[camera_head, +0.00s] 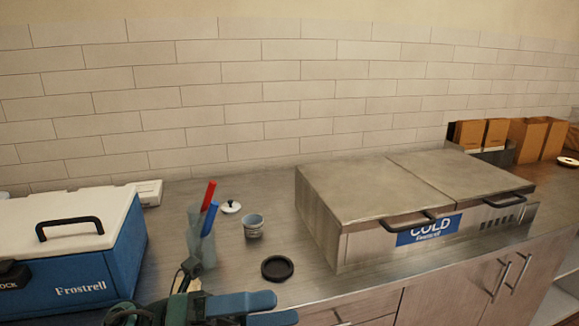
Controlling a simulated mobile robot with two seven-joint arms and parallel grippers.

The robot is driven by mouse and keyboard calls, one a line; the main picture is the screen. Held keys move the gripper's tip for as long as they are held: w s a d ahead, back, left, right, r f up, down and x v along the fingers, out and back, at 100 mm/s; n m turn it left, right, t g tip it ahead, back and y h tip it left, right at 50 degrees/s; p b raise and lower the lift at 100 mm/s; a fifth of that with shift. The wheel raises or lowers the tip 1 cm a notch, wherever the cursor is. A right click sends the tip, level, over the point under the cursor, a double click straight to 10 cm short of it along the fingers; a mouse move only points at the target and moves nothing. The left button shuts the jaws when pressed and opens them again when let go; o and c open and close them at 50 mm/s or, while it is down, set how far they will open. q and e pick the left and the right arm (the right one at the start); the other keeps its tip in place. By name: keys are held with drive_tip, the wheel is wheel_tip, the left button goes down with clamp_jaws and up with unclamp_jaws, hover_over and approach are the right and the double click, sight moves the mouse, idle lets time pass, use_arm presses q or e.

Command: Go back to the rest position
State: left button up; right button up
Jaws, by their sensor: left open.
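My left gripper (284,308) shows at the bottom edge, left of the middle, with its blue fingers pointing right. The fingers are apart, and I see nothing between them. The gripper appears in front of the counter's front edge, below a black round lid or disc (277,268). The lower part of the gripper and most of its arm are cut off by the frame. My right gripper is out of view.
A blue cooler (75,269) with a white lid stands at the left. A clear holder (202,244) with red and blue handles, a small cup (253,226) and a white lid (231,207) stand mid-counter. A steel cold unit (345,235) fills the right. Brown boxes (529,141) stand behind.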

use_arm(q)
drive_tip(key=w+a+f+n+t+y+p, duration=0.1)
drive_tip(key=w+a+f+n+t+y, duration=0.25)
drive_tip(key=n+t, duration=0.75)
drive_tip(key=w+a+f+n+t+y+p, duration=0.1)
drive_tip(key=w+a+f+n+t+y, duration=0.35)
drive_tip(key=n, duration=1.05)
drive_tip(key=s+a+f+n+y, duration=0.1)
drive_tip(key=s+f+n+y, duration=0.3)
drive_tip(key=f, duration=0.4)
drive_tip(key=s+a+f+n+g+y, duration=0.1)
drive_tip(key=s+a+f+n+y, duration=0.1)
drive_tip(key=s+f+n+y, duration=0.2)
wheel_tip(320, 180, down, 4)
drive_tip(key=shift+n+y, duration=0.3)
drive_tip(key=shift+n, duration=0.9)
drive_tip(key=s+f+n+g, duration=0.1)
drive_tip(key=s+f, duration=0.1)
drive_tip(key=s+f+g, duration=0.1)
drive_tip(key=s+f, duration=0.1)
drive_tip(key=s+f+n+g, duration=0.1)
drive_tip(key=s+f, duration=0.1)
drive_tip(key=shift+s+a+f+n+g+y+p, duration=0.1)
drive_tip(key=shift+a+f+n+g+y+p, duration=0.1)
drive_tip(key=shift+f+n+g+y+p, duration=0.15)
